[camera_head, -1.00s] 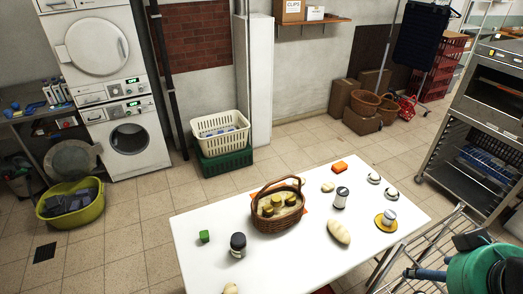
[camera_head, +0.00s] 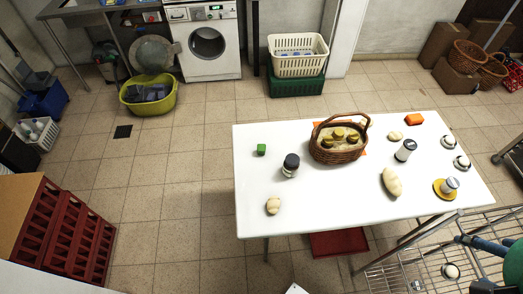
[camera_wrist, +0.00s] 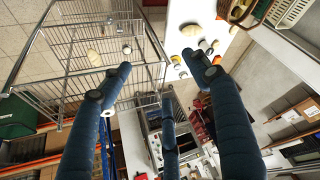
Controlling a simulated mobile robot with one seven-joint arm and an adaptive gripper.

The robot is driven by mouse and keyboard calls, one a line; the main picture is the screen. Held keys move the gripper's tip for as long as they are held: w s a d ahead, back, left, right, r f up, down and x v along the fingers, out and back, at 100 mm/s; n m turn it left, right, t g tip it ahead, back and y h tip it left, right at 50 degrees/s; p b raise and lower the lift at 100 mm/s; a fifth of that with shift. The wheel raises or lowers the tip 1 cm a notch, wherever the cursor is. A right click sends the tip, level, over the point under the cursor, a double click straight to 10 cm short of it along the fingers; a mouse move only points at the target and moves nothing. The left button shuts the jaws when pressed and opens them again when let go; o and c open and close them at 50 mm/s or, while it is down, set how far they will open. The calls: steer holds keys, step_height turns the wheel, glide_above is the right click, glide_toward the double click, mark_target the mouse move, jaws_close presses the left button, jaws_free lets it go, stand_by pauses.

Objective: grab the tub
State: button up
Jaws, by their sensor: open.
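A yellow-green tub (camera_head: 148,104) stands on the floor at the upper left of the head view, in front of the washing machine, with dark items in it. Small jars stand on the white table: a dark-lidded one (camera_head: 290,165), a white one with dark ends (camera_head: 405,150) and a white-and-grey one on a yellow saucer (camera_head: 449,185). My gripper (camera_wrist: 157,85) shows in the wrist view with its dark blue fingers spread and nothing between them. In the head view only part of it shows at the lower right edge, far from the yellow-green tub.
The white table (camera_head: 340,208) bears a wicker basket (camera_head: 338,150) with yellow-lidded jars. A wire rack (camera_head: 410,268) stands at the lower right. Red crates (camera_head: 62,235) are at the lower left. A white basket (camera_head: 297,66) sits on a green crate.

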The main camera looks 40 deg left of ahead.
stand_by(0.3)
steer(key=w+a+r+n+g+y, duration=0.1)
steer(key=w+a, duration=1.1)
steer(key=w, duration=0.5)
steer(key=w+a+f+g+p, duration=0.1)
steer(key=w+a+f, duration=0.25)
steer(key=a, duration=0.35)
steer(key=w+a+f+n, duration=0.1)
steer(key=w+a+f, duration=0.1)
steer(key=w+a, duration=0.3)
steer(key=w+a+f+g+p, duration=0.1)
steer(key=w+a+f, duration=0.1)
steer(key=a, duration=0.6)
steer(key=w+a+f+n, duration=0.1)
steer(key=a+f, duration=0.7)
steer(key=a, duration=0.2)
steer(key=w+a+f+n, duration=0.1)
steer(key=a+f, duration=0.6)
steer(key=a, duration=0.4)
steer(key=s+a+f, duration=0.3)
steer(key=a+f, duration=0.5)
steer(key=f, duration=0.1)
steer(key=s+a+f+g, duration=0.1)
steer(key=s+a+f, duration=0.3)
steer(key=a+f, duration=0.3)
steer(key=shift+s+a+f+p, duration=0.15)
steer(key=shift+a+f+p, duration=0.2)
steer(key=shift+f, duration=0.55)
